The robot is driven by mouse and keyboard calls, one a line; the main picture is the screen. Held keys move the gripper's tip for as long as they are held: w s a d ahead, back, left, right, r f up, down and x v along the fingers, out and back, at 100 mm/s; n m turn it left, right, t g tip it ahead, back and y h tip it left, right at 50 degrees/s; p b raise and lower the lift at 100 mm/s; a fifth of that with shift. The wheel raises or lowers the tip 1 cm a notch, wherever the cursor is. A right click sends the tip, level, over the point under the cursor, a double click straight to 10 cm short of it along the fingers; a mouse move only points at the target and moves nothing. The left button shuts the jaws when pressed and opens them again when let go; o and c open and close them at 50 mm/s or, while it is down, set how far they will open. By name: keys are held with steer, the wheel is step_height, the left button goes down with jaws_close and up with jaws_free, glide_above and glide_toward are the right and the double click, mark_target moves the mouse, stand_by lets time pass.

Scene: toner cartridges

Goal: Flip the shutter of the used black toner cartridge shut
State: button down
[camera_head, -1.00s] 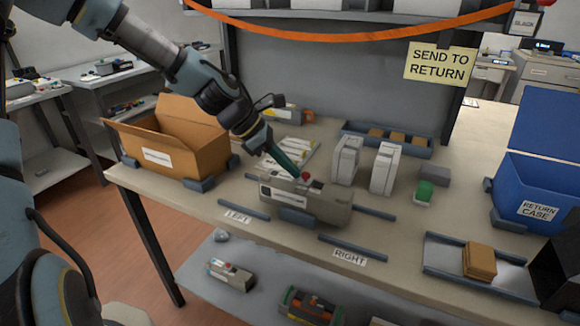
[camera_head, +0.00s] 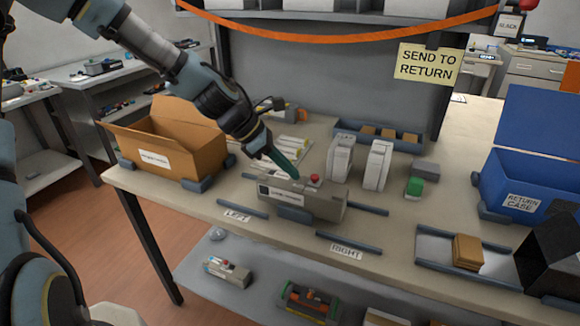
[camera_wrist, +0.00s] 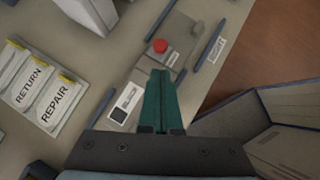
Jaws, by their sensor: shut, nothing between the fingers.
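A grey toner cartridge (camera_head: 318,205) with a white label and a red knob (camera_head: 314,178) on top lies on the table between the LEFT and RIGHT labels. My gripper (camera_head: 294,178) is shut and empty, its green fingers pointing down at the cartridge top, just left of the knob. In the wrist view the fingers (camera_wrist: 160,74) overlap the cartridge (camera_wrist: 181,28), with the red knob (camera_wrist: 160,46) just beyond their tips. Whether the fingertips touch the cartridge cannot be told. The shutter's position is not clear; the fingers hide part of the top.
An open cardboard box (camera_head: 185,160) stands at the left, and a blue return case (camera_head: 530,185) at the right. Two white upright units (camera_head: 377,165) stand behind the cartridge. Low dark rails (camera_head: 348,243) lie around it. RETURN and REPAIR cards (camera_wrist: 53,103) lie nearby.

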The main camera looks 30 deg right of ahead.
steer(key=b+v, duration=0.1)
steer(key=v, duration=1)
steer(key=shift+w+a+f, duration=0.15)
steer(key=shift+a+f, duration=0.05)
steer(key=shift+f, duration=0.05)
